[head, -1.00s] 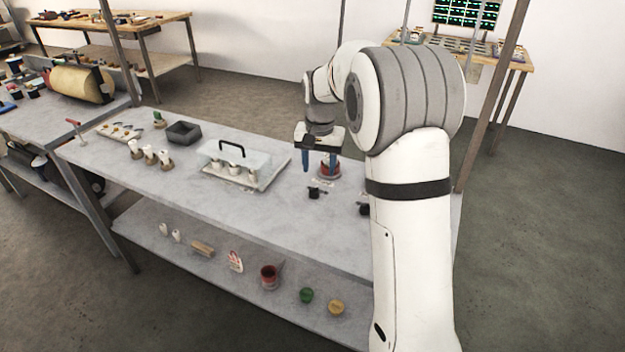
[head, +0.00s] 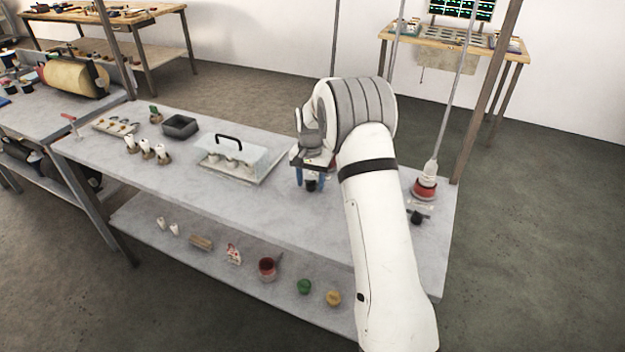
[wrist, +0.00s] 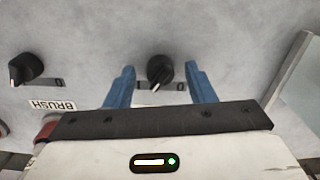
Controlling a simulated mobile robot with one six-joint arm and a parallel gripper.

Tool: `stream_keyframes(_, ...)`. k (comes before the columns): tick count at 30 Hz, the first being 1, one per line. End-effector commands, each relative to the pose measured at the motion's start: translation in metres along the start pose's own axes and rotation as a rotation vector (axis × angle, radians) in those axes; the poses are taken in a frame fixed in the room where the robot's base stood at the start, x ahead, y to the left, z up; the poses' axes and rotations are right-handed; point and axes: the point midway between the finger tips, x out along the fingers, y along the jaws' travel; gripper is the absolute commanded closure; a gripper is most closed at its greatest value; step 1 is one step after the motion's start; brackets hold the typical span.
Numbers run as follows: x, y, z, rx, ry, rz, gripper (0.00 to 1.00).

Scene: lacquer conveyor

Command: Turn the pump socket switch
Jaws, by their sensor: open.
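My gripper (head: 311,176) is low over the workbench, pointing down. In the wrist view its two blue fingers (wrist: 160,72) are open, one on each side of a black rotary switch knob (wrist: 160,70). Gaps show between knob and fingers in this view. The knob's white pointer aims down and slightly left, with small marks on the plate beside it. The knob also shows under the gripper in the head view (head: 311,186). No readable name for this knob is visible. A second black knob (wrist: 26,68) lies to the left, near an upside-down BRUSH label (wrist: 52,105).
The second knob also shows at the bench's right end (head: 417,217), beside a red socket (head: 424,190) with a pole or cord rising from it. A clear-covered tray (head: 235,160) stands left of my gripper. A dark open box (head: 180,126) is farther left.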

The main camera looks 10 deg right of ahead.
Motion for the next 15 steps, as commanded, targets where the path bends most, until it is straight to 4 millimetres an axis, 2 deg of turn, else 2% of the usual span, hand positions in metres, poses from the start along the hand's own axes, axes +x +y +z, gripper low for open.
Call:
stream_keyframes(8,0.0027,0.0004,-0.0003,0.0,0.001,0.0,0.5)
stream_keyframes(15,0.0025,0.0006,-0.0004,0.001,0.001,0.0,0.68)
